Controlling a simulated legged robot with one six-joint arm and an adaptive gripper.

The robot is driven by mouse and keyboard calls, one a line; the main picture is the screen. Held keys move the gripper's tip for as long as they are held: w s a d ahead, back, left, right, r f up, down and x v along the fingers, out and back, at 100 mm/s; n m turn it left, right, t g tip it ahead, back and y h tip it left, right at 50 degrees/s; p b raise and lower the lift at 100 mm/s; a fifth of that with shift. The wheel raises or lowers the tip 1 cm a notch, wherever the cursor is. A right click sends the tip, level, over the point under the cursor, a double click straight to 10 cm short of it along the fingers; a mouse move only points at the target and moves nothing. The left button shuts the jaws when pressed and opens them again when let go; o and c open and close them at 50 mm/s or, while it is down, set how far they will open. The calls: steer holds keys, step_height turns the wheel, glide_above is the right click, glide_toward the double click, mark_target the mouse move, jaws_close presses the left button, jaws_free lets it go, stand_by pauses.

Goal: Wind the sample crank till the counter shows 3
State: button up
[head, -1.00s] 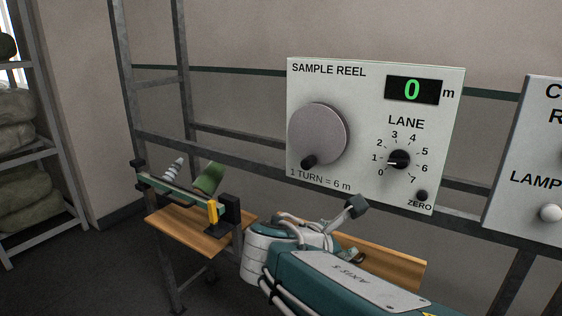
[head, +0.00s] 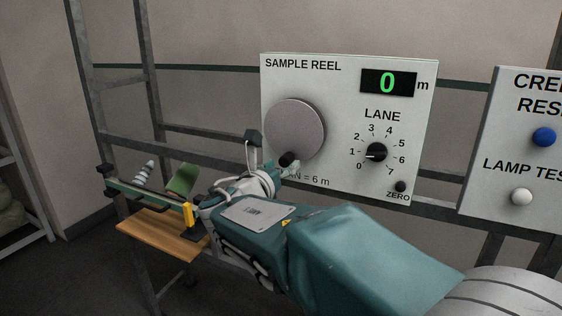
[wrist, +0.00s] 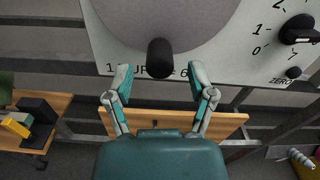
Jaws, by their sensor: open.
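The sample crank is a round grey disc (head: 296,130) with a black handle knob (head: 287,160) at its bottom, slightly left of centre in the head view. The counter (head: 388,83) shows 0 in green. In the wrist view the black knob (wrist: 160,58) hangs below the grey disc (wrist: 160,18). My gripper (wrist: 160,75) is open, its two teal fingers spread left and right just below the knob. The knob's tip lies between the fingertip lines, and I see no finger touching it. In the head view my arm partly hides the "1 TURN = 6 m" text.
The lane selector (head: 376,153) points left, near 0 and 1. The small zero button (head: 400,187) is below it. Another panel with a blue button (head: 543,137) and white button (head: 521,197) stands right. A wooden shelf (head: 160,235) is lower left.

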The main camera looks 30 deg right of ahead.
steer(key=shift+w+d, duration=0.55)
steer(key=shift+w, duration=0.2)
steer(key=shift+d, duration=0.45)
jaws_close()
steer(key=shift+w+a, duration=0.1)
steer(key=shift+w, duration=0.1)
